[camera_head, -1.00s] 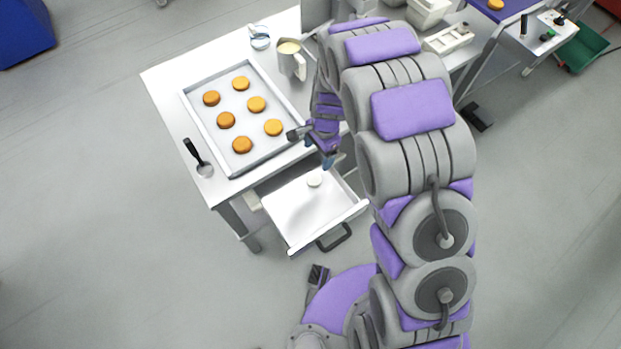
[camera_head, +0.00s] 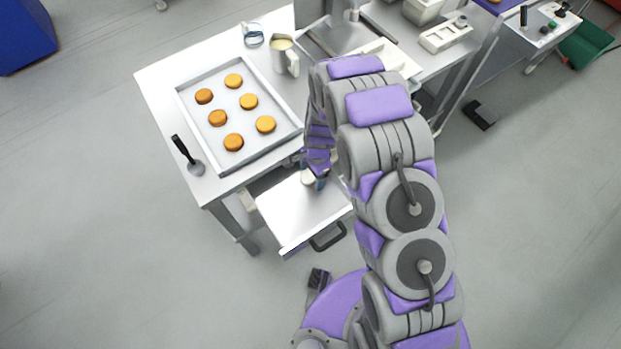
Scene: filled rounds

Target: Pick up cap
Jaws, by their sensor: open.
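The cap (camera_head: 307,177) is a small round white piece lying in the open drawer (camera_head: 287,221) below the table, near the drawer's back end. My gripper (camera_head: 314,181) is down in the drawer right beside the cap and partly overlaps it in the picture. It is open. I cannot tell whether a finger touches the cap. My arm hides part of the drawer's right side.
A tray (camera_head: 250,162) with several orange-brown rounds stands on the white table (camera_head: 160,90). A spatula (camera_head: 187,155) lies on its left. A pitcher (camera_head: 285,56) and a glass jug (camera_head: 252,36) stand at the back. The drawer handle (camera_head: 328,237) juts forward.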

